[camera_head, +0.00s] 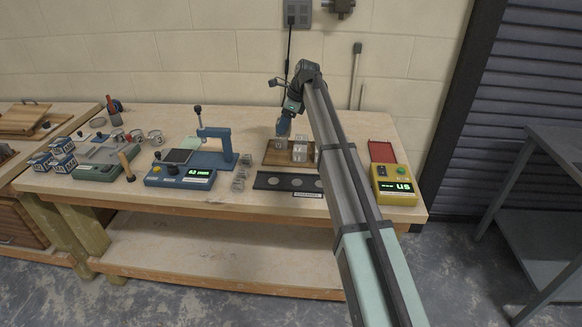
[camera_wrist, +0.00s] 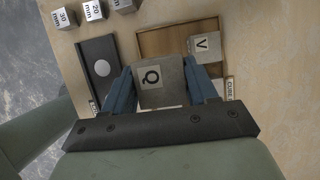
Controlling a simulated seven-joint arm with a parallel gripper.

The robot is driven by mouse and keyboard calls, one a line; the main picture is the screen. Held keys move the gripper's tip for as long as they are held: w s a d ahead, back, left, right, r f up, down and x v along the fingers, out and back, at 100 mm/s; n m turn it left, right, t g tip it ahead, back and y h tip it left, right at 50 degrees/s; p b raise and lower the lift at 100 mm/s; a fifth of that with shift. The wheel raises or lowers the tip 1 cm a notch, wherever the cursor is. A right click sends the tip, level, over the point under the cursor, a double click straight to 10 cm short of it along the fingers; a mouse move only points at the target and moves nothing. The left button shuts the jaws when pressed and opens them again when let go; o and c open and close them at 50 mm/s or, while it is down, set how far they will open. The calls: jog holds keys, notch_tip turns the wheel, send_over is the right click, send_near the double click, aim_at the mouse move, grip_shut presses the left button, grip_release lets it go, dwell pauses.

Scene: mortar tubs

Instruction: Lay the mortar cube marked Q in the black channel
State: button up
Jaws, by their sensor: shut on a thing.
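The grey mortar cube marked Q (camera_wrist: 158,84) is between the two blue fingers of my gripper (camera_wrist: 159,88), with its letter facing the wrist camera. My gripper (camera_head: 283,130) is shut on it, over the left part of the wooden tray in the head view. I cannot clearly make out the held cube there, nor its height above the tray. The black channel (camera_head: 268,181) lies in front of the tray, with pale round discs along it. In the wrist view the channel (camera_wrist: 89,47) is left of the held cube, with one disc showing.
Small cubes (camera_head: 239,180) stand left of the channel. A yellow timer box (camera_head: 395,184) and blue stand (camera_head: 215,160) flank the area.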

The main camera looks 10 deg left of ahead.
jog(key=s+d, duration=0.3)
jog(key=s, duration=0.4)
jog(key=s+d, duration=0.3)
jog(key=s, duration=0.4)
jog(key=shift+w+f, duration=0.1)
jog(key=shift+f, duration=5.1)
jog(key=shift+f, duration=0.15)
jog(key=o, duration=1.2)
jog(key=shift+o, duration=0.2)
jog(key=v, duration=1.2)
jog(key=shift+w, duration=0.1)
